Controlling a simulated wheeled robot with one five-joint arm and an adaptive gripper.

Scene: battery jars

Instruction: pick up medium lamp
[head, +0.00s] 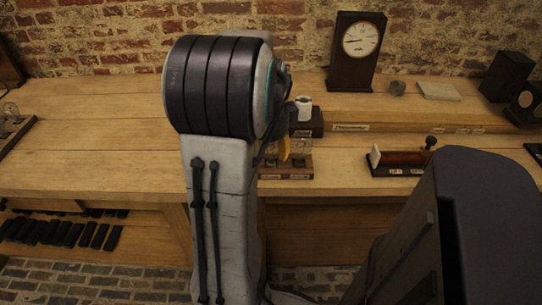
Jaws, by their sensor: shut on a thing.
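My arm fills the middle of the head view, and its large dark joint blocks the bench behind it. My gripper does not show; it is hidden behind the arm, and so is whatever it holds. I cannot pick out the medium lamp for certain. A small wooden stand (298,170) with labels on its front is partly covered by my arm. A clear glass shape (301,147), perhaps a lamp, appears at this stand, with a yellow curved piece (284,149) beside it.
A clock (357,50) stands at the back of the bench. A white cylinder (304,103) sits on a dark block. A red coil (402,158) on a dark base lies right. A rack with a glass bulb (10,109) is far left. The left bench top (100,165) is clear.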

